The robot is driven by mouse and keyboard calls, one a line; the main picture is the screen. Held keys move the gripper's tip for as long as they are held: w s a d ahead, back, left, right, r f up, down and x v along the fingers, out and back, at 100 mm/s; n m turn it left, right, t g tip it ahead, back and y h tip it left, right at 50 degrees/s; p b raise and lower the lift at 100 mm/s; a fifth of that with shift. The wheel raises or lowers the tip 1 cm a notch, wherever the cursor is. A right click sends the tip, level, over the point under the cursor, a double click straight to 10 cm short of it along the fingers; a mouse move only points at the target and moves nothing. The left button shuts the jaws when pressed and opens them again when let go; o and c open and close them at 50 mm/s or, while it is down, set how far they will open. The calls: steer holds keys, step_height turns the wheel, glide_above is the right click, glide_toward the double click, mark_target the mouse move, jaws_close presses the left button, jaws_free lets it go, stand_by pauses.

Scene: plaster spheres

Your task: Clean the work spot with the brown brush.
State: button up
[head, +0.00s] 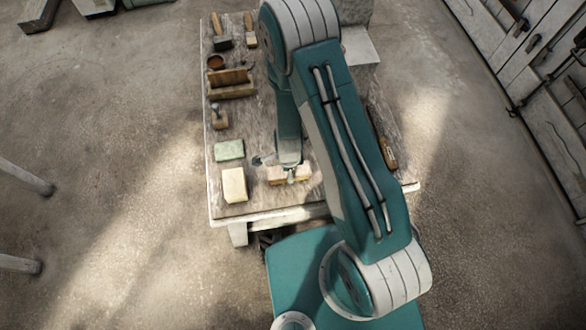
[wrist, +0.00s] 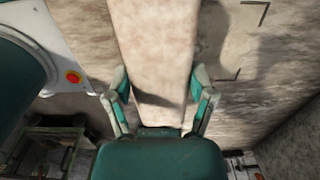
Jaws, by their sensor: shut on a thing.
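My gripper (head: 290,176) is low over the near part of the worktable (head: 275,216). It is shut on a pale pinkish-tan block (head: 275,174), which shows on both sides of it. In the wrist view my gripper (wrist: 160,86) has a finger on each long side of this block (wrist: 152,45), which extends away from the palm. No bristles show, so I cannot tell whether it is the brown brush. Dark corner marks (wrist: 238,74) lie on the tabletop to its right and may bound the work spot. My arm hides much of the table in the head view.
A cream block (head: 234,186) and a green block (head: 229,150) stand left of my gripper. A wooden rack (head: 231,84), a small bowl (head: 216,62) and handled tools (head: 222,42) are farther back. A brown-handled tool (head: 388,152) lies near the right edge.

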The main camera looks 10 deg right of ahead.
steer(key=shift+a, duration=1.2)
steer(key=shift+d, duration=0.15)
steer(key=shift+d, duration=2.1)
steer(key=shift+a, duration=0.1)
steer(key=shift+a, duration=2.15)
steer(key=shift+d, duration=0.1)
